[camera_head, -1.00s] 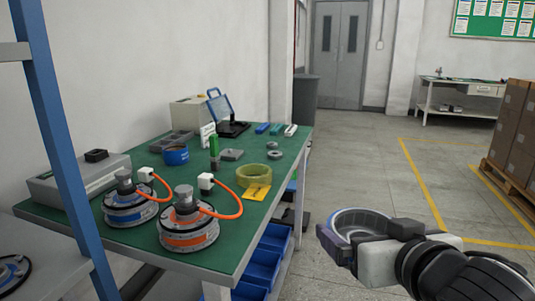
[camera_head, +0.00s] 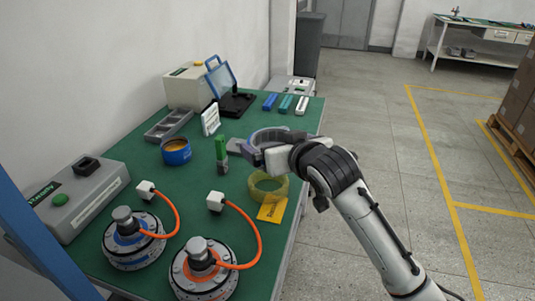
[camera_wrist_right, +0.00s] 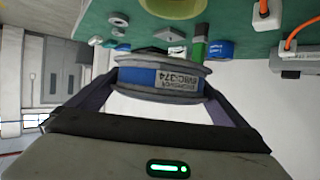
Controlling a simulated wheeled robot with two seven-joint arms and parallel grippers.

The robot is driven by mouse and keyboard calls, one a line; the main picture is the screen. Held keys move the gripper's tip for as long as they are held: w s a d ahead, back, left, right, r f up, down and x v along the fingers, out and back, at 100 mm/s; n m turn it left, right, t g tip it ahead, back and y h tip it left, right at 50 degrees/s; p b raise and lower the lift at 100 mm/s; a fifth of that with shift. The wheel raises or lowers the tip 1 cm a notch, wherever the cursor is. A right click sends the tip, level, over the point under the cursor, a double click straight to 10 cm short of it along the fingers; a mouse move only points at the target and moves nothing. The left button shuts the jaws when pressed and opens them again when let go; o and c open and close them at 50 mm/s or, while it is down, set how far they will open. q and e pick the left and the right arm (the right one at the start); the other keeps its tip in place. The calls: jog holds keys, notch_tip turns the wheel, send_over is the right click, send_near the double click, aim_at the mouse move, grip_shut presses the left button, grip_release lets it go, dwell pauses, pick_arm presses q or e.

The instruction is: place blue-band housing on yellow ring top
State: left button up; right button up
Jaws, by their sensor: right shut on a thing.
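The blue-band housing (camera_head: 270,136) is a grey ring-shaped part held by my right gripper (camera_head: 260,150) above the green table. In the right wrist view, the housing (camera_wrist_right: 160,78) shows its blue band and a printed label between the two fingers of the gripper (camera_wrist_right: 155,95). The yellow ring (camera_head: 268,188) lies on the table, below and slightly nearer than the held housing. It shows partly at the top of the right wrist view (camera_wrist_right: 175,8). A yellow card (camera_head: 271,212) lies at its front. My left gripper is out of view.
Two motor assemblies, blue-banded (camera_head: 131,245) and orange-banded (camera_head: 202,268), with orange cables stand on the near table. A green upright piece (camera_head: 221,147), blue tape roll (camera_head: 176,152), grey tray (camera_head: 168,125) and grey tester box (camera_head: 80,195) stand left of the ring.

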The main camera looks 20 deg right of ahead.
aim_at(265, 134)
jog(key=w+r+p, duration=0.1)
jog(key=w+p, duration=0.1)
jog(key=shift+w+a+r+p, duration=0.15)
jog(key=shift+a+r+p, duration=0.05)
jog(key=shift+p, duration=0.15)
jog(key=shift+w+f+p, duration=0.15)
jog(key=shift+w+p, duration=0.1)
jog(key=shift+p, duration=0.1)
jog(key=shift+w+f, duration=0.15)
jog(key=shift+f, duration=0.1)
notch_tip(265, 134, down, 10)
jog(key=shift+w+a+r, duration=0.1)
jog(key=shift+b, duration=0.3)
jog(key=o, duration=1.1)
jog(key=shift+f, duration=0.35)
jog(key=shift+r, duration=0.1)
